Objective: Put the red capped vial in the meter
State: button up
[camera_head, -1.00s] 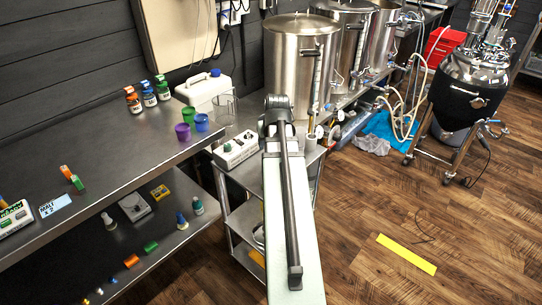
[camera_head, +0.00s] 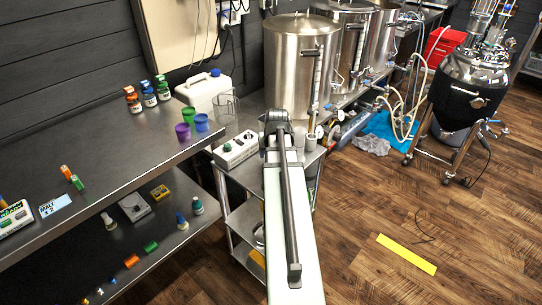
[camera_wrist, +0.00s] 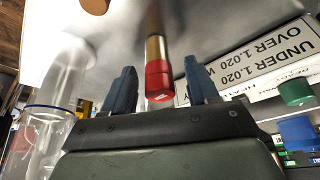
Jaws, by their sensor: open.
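In the wrist view the red capped vial (camera_wrist: 159,82) has an amber body and a red cap facing the camera. It is between the two spread fingers of my gripper (camera_wrist: 161,88), with visible gaps on both sides. The gripper is open. In the head view my arm hides the gripper and the vial. A white box with knobs or sockets on top (camera_head: 236,150) stands on the cart left of my arm; I cannot tell for sure whether it is the meter.
The wrist view shows a sign reading under and over 1.020 (camera_wrist: 255,66), a green cap (camera_wrist: 296,92), a blue cap (camera_wrist: 298,131) and a clear vessel (camera_wrist: 43,135). In the head view, coloured cups (camera_head: 183,131) stand on the bench left; a steel kettle (camera_head: 291,65) stands behind.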

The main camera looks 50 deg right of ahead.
jog(key=shift+c, duration=0.2)
grip_shut()
dwell(0.4)
jog(key=shift+r, duration=4.95)
